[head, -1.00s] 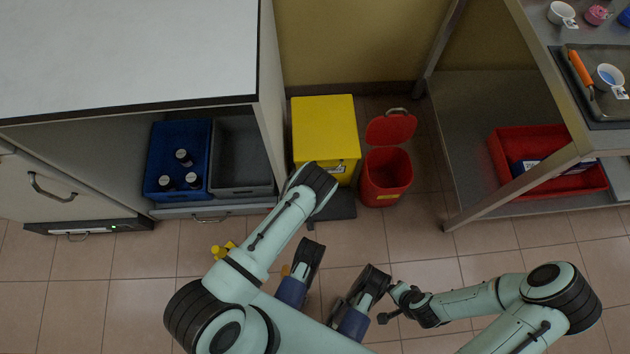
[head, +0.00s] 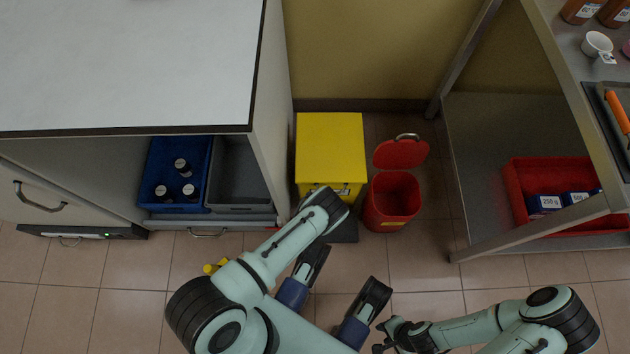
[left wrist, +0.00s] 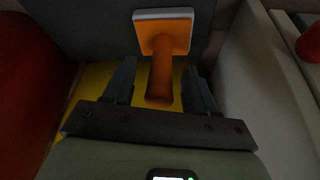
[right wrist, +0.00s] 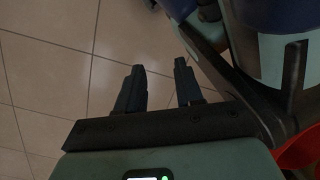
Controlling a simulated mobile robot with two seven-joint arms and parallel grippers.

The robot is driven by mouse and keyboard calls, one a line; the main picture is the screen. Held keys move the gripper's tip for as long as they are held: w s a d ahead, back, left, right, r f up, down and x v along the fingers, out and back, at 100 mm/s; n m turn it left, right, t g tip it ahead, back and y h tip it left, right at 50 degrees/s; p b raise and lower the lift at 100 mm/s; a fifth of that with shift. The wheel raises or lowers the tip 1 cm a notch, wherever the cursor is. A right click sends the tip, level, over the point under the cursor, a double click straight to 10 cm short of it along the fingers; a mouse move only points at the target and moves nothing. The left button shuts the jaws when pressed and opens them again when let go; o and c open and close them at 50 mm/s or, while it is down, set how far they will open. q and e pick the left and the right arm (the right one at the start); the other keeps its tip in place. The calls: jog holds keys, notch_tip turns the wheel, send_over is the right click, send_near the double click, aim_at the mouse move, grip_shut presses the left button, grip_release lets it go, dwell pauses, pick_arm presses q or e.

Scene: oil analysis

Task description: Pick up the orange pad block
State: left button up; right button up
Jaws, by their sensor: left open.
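The orange pad block (left wrist: 165,38) shows in the left wrist view as a square orange pad with a pale grey rim and a round orange handle toward me. The pad block is not visible in the head view, and neither are the left fingers. My right gripper (right wrist: 158,82) is open and empty, with floor tiles beyond it; in the head view it is low, near the bottom edge.
A yellow bin (head: 331,145) and an open red bin (head: 392,200) stand by the wall. Left is a cabinet with a blue crate (head: 155,172) of bottles and a grey crate (head: 243,178). Right is a metal shelf with a red crate (head: 515,195).

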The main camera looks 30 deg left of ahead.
pick_arm(q)
grip_shut()
jog(key=shift+r, duration=0.15)
